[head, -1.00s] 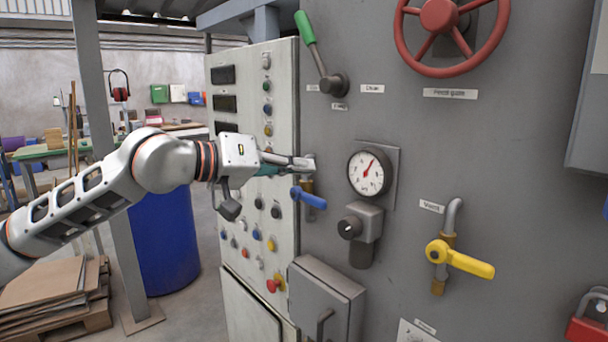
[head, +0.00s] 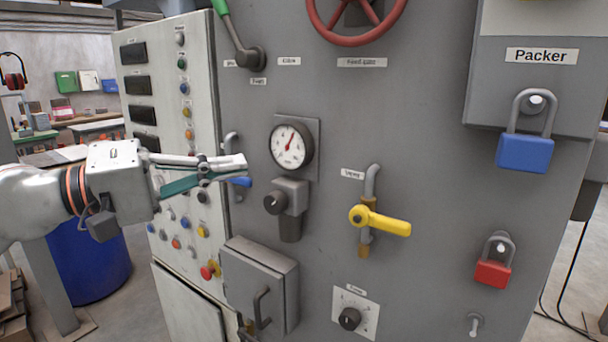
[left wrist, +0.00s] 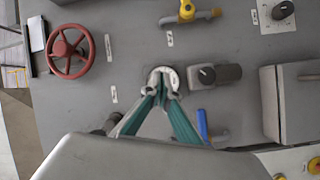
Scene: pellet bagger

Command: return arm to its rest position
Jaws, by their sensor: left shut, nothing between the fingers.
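My left gripper (head: 240,167) is shut and empty in front of the grey machine panel, left of the round gauge (head: 291,145). It partly hides the blue valve lever (head: 241,181), which shows just behind the fingertips. In the left wrist view the fingers of my left gripper (left wrist: 160,80) come together in front of the gauge (left wrist: 171,78), hiding part of it. The blue lever (left wrist: 202,124) shows there to the right of the fingers, apart from them. My right gripper is not in view.
A yellow valve lever (head: 385,222), a grey knob unit (head: 288,198) and a grey box with a handle (head: 258,285) stick out from the panel. A red handwheel (head: 350,38) is above. Blue (head: 525,152) and red (head: 492,274) padlocks hang at right. A blue drum (head: 90,262) stands at lower left.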

